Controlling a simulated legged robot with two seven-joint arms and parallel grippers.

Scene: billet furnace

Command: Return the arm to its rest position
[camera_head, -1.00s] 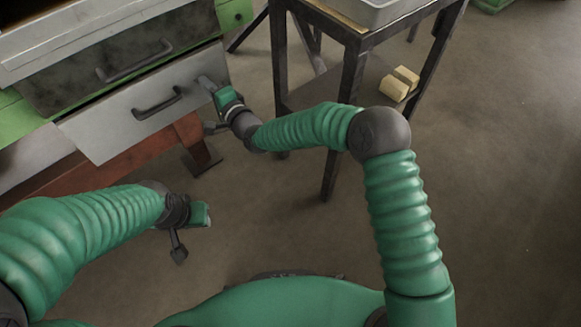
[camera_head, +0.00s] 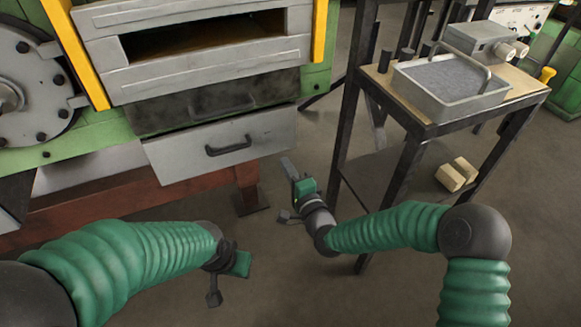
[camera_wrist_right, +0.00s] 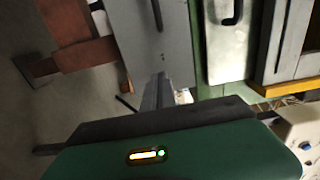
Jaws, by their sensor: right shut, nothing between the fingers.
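My right arm reaches in from the right in the head view, and its gripper (camera_head: 288,168) is beside the right end of the pale drawer front (camera_head: 265,133), in front of the furnace. The gripper is shut and empty. In the right wrist view its fingers (camera_wrist_right: 158,92) lie together, pointing toward grey drawer fronts (camera_wrist_right: 175,40). My left arm comes in from the left, and its gripper (camera_head: 214,297) hangs low over the floor, holding nothing that I can see. Its jaw opening is too small to judge.
A dark metal table (camera_head: 430,128) stands right of my right gripper, carrying a grey tray (camera_head: 455,112). Its leg and lower shelf are close to my forearm. The furnace opening (camera_head: 200,40) is above the drawers. Floor is clear at lower centre.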

